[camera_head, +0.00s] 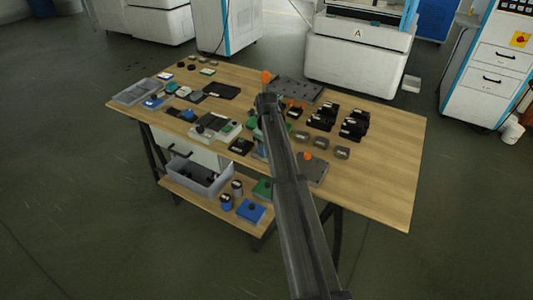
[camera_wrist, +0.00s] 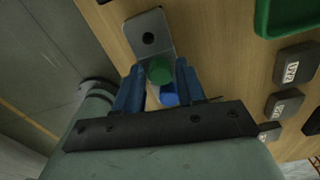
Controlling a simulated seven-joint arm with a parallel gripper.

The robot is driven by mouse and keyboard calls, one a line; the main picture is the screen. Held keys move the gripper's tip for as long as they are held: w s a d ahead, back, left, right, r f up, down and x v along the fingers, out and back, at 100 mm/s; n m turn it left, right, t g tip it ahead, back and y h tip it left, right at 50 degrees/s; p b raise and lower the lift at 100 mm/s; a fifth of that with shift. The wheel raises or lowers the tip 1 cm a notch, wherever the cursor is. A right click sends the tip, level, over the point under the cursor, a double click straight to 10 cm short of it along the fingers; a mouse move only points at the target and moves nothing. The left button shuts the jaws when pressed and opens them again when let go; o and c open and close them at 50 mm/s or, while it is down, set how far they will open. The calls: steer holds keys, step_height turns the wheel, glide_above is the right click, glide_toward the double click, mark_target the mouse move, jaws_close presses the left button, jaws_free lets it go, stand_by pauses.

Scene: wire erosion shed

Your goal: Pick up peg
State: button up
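In the wrist view, my gripper (camera_wrist: 160,85) has two blue fingers standing apart. A green round-topped piece (camera_wrist: 159,69) sits between the fingertips, with a blue rounded piece (camera_wrist: 168,95) just below it in the picture. Either could be the peg; I cannot tell which. I also cannot tell whether the fingers touch the green piece.
The wooden table (camera_head: 390,190) carries several black blocks (camera_head: 353,129), a grey plate (camera_head: 314,170) with an orange knob, and a grey tray (camera_head: 136,91). In the wrist view, a green tray (camera_wrist: 285,30) and dark labelled blocks (camera_wrist: 296,65) lie to the right. The table's right end is clear.

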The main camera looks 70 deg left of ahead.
jaws_close()
steer(key=shift+r, duration=0.1)
step_height(320, 180, up, 9)
steer(key=w+d+n, duration=0.1)
steer(key=w+d, duration=0.3)
steer(key=w, duration=0.4)
steer(key=w+d+f, duration=0.1)
steer(key=w+d, duration=0.4)
steer(key=w, duration=0.4)
steer(key=shift+n, duration=0.4)
